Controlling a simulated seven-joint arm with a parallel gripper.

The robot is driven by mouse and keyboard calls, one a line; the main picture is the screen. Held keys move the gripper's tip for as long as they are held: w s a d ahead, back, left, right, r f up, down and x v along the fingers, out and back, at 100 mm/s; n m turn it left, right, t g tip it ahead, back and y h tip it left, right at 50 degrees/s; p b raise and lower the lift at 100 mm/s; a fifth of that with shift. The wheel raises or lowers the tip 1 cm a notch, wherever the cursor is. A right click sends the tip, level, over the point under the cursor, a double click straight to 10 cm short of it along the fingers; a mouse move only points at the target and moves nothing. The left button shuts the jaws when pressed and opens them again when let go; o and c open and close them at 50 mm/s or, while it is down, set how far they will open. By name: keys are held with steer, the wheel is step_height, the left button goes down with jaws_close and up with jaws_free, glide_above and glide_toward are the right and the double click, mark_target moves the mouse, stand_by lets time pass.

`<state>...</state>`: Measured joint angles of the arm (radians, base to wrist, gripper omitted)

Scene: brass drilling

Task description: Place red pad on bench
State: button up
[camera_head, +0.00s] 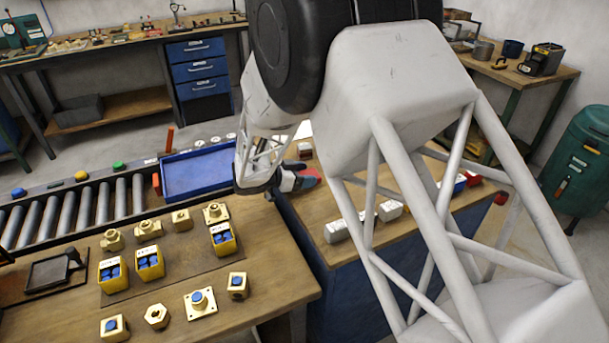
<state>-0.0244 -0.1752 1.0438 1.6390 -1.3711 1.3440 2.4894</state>
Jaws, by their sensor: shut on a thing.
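My gripper (298,180) is at the middle of the view, low over the left end of the wooden-topped bench with blue sides (340,262). It is shut on the red pad (311,172), of which only a small part shows beside the dark fingers. My wrist and the fingers hide the rest of the pad. I cannot tell whether the pad touches the wood. A second wooden bench (250,295) at the front left holds several brass parts with blue centres.
White-grey blocks (364,222) stand along the right bench, with red and blue pieces (473,180) farther right. A blue tray (198,172) lies left of my gripper, beyond the brass parts. A roller conveyor (70,208) runs at the left. A green bin (580,165) stands far right.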

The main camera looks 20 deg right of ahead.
steer(key=shift+f, duration=0.1)
steer(key=o, duration=0.9)
steer(key=shift+o, duration=0.2)
steer(key=shift+f, duration=0.1)
steer(key=v, duration=0.8)
steer(key=shift+d, duration=0.1)
